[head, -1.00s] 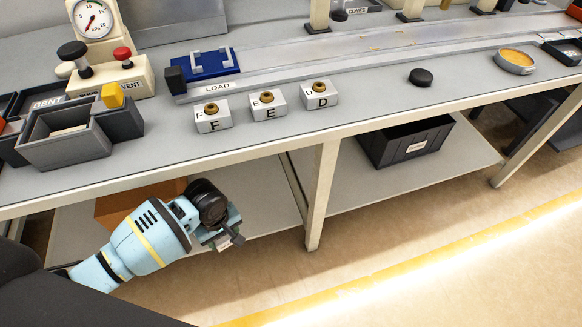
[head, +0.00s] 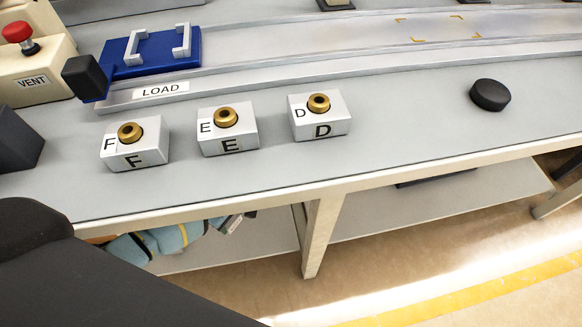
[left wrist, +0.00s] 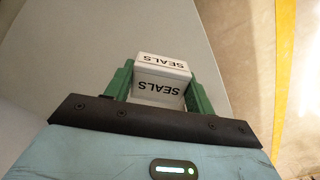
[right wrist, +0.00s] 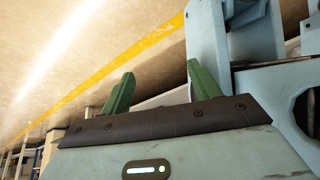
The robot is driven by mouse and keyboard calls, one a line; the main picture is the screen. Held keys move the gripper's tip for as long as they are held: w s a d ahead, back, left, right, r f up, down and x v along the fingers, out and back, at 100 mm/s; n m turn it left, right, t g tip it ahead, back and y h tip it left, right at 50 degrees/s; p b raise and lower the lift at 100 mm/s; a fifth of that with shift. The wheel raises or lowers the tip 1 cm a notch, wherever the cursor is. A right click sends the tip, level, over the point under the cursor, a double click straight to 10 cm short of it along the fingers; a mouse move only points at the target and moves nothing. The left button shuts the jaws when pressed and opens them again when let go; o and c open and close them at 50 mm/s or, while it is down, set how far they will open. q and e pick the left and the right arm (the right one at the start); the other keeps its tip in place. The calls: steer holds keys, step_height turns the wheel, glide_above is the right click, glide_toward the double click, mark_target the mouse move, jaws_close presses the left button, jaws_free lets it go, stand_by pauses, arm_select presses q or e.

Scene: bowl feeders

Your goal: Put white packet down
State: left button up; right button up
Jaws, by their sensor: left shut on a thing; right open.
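The white packet (left wrist: 161,85), a small box marked SEALS, is held between the green fingers of my left gripper (left wrist: 160,76) in the left wrist view. A grey surface lies beyond it there, and I cannot tell how far off. In the head view my left gripper (head: 238,221) shows in part just below the bench's front edge, above the lower shelf; the packet cannot be made out clearly there. My right gripper (right wrist: 160,73) is open and empty in the right wrist view, with floor and blue arm parts beyond it.
The bench top (head: 400,135) bears blocks F (head: 148,155), E (head: 240,138) and D (head: 335,124) with brass pieces. A black puck (head: 490,95) lies at right, and a blue plate (head: 160,62) stands behind. Bare bench shows between D and the puck. A lower shelf (head: 400,209) runs underneath.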

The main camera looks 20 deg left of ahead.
arm_select(q)
steer(key=shift+s, duration=0.1)
steer(key=shift+f, duration=0.1)
steer(key=b, duration=0.3)
glide_above(238, 236)
step_height(238, 236, down, 5)
steer(key=shift+a+r, duration=0.1)
steer(key=shift+r, duration=0.05)
steer(key=shift+f, duration=0.2)
step_height(238, 236, down, 5)
steer(key=b, duration=0.3)
steer(key=shift+r, duration=0.15)
arm_select(e)
step_height(238, 236, down, 7)
steer(key=s+g, duration=0.1)
steer(key=shift+s+r, duration=0.2)
steer(key=shift+s, duration=0.2)
